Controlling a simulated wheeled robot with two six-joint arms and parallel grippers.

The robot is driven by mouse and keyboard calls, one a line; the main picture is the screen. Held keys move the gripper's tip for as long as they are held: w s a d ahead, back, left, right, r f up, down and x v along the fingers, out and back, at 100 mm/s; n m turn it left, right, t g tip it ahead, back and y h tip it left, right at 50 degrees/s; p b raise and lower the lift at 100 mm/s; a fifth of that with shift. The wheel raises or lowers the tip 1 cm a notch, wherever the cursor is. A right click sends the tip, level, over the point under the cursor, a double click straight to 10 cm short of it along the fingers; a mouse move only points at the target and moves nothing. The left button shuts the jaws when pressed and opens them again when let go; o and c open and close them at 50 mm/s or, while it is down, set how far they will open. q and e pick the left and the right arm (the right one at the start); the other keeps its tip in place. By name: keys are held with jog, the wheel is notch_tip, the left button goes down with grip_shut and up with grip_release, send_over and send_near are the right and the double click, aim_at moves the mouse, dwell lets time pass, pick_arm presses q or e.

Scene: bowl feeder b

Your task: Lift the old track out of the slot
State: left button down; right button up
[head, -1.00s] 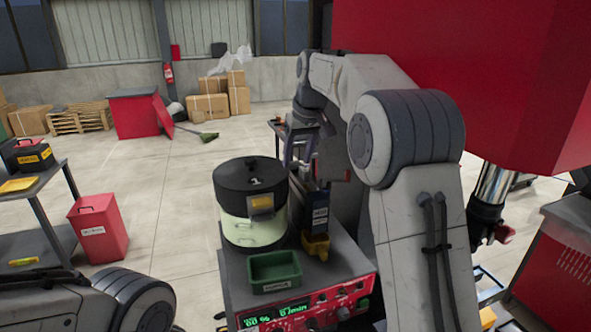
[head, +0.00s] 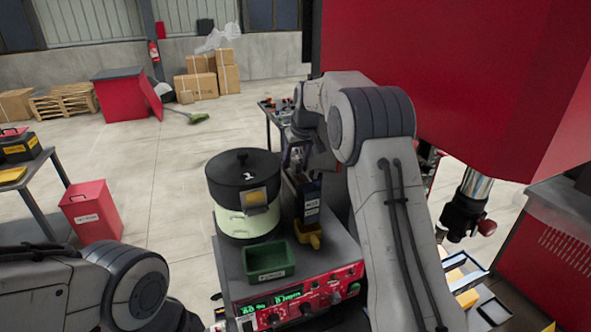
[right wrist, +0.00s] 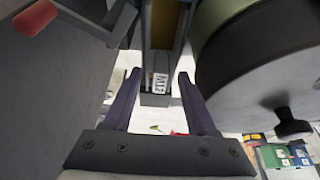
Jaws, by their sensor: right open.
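The track, a dark upright piece with a white label (head: 311,207), stands beside the bowl feeder (head: 243,183), which has a black lid and a pale lower body. In the right wrist view the track (right wrist: 158,97) shows its label and a brown channel above it, ahead of and between my finger tips. My right gripper (head: 297,156) is close above and behind the track in the head view. Its fingers are apart and empty in the right wrist view (right wrist: 157,78). The slot itself is hidden. My left arm shows at lower left, but its gripper is out of view.
A yellow part (head: 315,238) sits at the foot of the track. A green bin (head: 268,262) stands in front of the feeder, above the red control panel (head: 300,297). The feeder's rounded side is close on the right in the right wrist view.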

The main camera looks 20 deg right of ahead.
jog(key=shift+w+f, duration=0.1)
jog(key=shift+f, duration=0.1)
grip_shut()
jog(key=shift+r, duration=0.15)
